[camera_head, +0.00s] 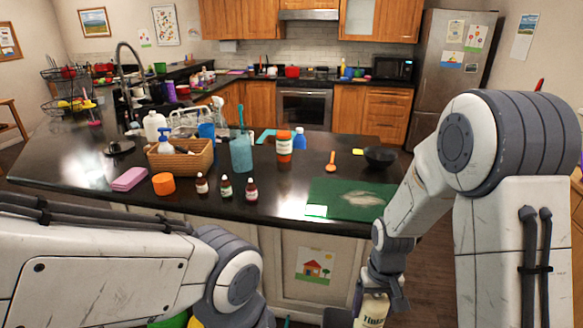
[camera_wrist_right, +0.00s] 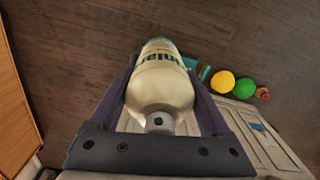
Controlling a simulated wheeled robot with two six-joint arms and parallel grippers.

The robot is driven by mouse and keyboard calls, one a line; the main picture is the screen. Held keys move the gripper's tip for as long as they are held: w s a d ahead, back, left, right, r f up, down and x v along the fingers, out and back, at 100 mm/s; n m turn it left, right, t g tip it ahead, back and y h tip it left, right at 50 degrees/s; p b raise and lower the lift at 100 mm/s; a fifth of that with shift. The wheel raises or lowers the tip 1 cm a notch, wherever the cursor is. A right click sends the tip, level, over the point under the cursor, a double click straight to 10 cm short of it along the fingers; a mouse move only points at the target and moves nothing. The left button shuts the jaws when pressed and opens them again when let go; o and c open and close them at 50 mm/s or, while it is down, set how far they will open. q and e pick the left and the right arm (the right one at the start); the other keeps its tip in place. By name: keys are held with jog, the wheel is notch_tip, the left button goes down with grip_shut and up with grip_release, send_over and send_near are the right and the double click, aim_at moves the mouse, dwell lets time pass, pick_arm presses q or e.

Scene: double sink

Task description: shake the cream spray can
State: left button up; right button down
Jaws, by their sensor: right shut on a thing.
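The cream spray can (camera_head: 372,312) is cream-coloured with dark green lettering. It shows at the bottom edge of the head view, with its lower part cut off by the frame. My right gripper (camera_head: 383,288) is shut on it, in front of the counter and below its top. In the right wrist view the can (camera_wrist_right: 162,85) lies between the two dark fingers of my right gripper (camera_wrist_right: 163,95), with its small nozzle end towards the camera. My left arm crosses the lower left of the head view, but its gripper is not in view.
The dark counter (camera_head: 290,178) holds an orange-white jar (camera_head: 284,146), small dropper bottles (camera_head: 225,188), a basket (camera_head: 182,158), a green mat (camera_head: 335,192) and a black bowl (camera_head: 380,157).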

aim_at(369, 323)
notch_tip(369, 323, up, 6)
jog(key=shift+w+r, duration=0.1)
jog(key=shift+w, duration=0.05)
jog(key=shift+s+r, duration=0.1)
jog(key=shift+s, duration=0.1)
notch_tip(369, 323, down, 13)
jog(key=shift+r, duration=0.1)
jog(key=shift+w, duration=0.2)
jog(key=shift+s+r, duration=0.1)
jog(key=shift+r, duration=6.45)
notch_tip(369, 323, down, 14)
jog(key=shift+r, duration=6.85)
jog(key=shift+s, duration=0.1)
notch_tip(369, 323, down, 13)
